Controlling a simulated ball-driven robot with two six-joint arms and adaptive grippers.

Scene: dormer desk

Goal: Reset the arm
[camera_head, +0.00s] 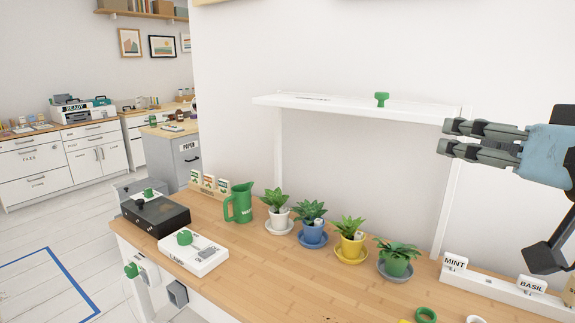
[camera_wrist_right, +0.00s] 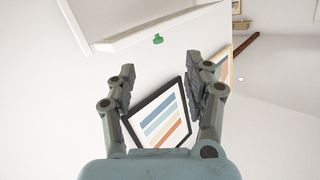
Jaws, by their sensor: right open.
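My right gripper (camera_head: 450,137) is raised at the upper right of the head view, level with the white shelf's right end and well above the desk. Its fingers point left and are apart, with nothing between them. In the right wrist view its two fingers (camera_wrist_right: 165,85) stand open and empty, with a framed striped picture (camera_wrist_right: 165,125) on the wall behind them. My left gripper is not in view.
The white shelf (camera_head: 350,104) carries a green knob (camera_head: 382,99). On the wooden desk (camera_head: 280,262) are a green jug (camera_head: 239,203), several potted plants, a black box (camera_head: 155,215), a white lamp switch box (camera_head: 193,253) and a label rack (camera_head: 500,288). The air left of the gripper is clear.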

